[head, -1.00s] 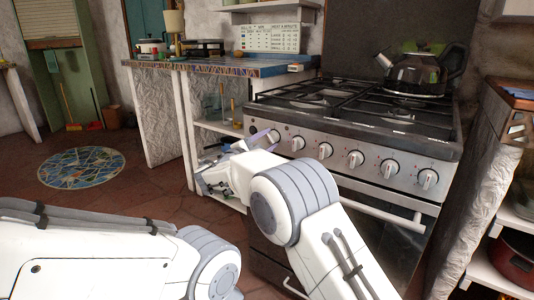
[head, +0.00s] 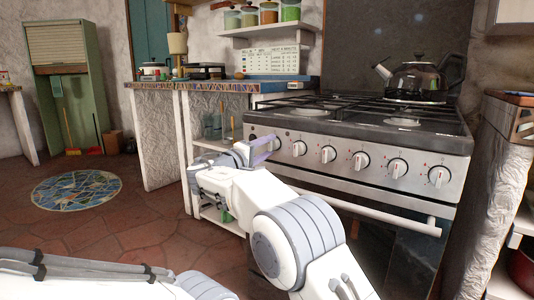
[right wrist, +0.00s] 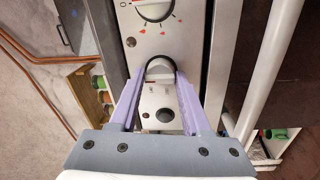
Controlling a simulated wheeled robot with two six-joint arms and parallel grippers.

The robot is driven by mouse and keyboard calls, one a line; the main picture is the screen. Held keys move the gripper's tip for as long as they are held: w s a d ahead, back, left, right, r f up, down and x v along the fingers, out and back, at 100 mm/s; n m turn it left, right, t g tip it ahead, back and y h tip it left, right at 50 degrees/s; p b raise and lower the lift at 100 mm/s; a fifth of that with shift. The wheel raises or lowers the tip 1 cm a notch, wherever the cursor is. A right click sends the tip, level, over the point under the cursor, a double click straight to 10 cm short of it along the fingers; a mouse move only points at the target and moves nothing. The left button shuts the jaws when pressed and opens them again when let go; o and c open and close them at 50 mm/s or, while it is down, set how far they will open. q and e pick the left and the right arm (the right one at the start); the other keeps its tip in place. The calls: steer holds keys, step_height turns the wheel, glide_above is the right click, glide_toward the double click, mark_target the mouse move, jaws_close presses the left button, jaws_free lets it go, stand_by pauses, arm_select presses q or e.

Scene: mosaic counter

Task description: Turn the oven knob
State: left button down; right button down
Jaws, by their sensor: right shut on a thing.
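The oven (head: 350,190) has a silver front panel with a row of white knobs (head: 359,161). My right gripper (head: 262,150) is at the left end of this panel, partly hidden by its own wrist in the head view. In the right wrist view, the purple fingers of my right gripper (right wrist: 160,80) stand on either side of a rounded knob (right wrist: 160,70) and are shut on it. Another knob (right wrist: 153,8) with red marks shows above it, and a dark round button (right wrist: 165,115) shows below, between the fingers. My left gripper is out of view.
A kettle (head: 415,78) stands on the stove top at the back right. The oven door handle (head: 375,212) runs below the knobs. A counter (head: 200,86) stands left of the oven, with shelves under it. The floor at left is clear around a round mosaic (head: 77,190).

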steer(key=shift+f, duration=0.3)
steer(key=shift+c, duration=2)
jaws_free()
steer(key=shift+a, duration=0.1)
steer(key=shift+r, duration=0.1)
steer(key=b+v, duration=0.4)
steer(key=v, duration=0.6)
steer(key=shift+s, duration=0.2)
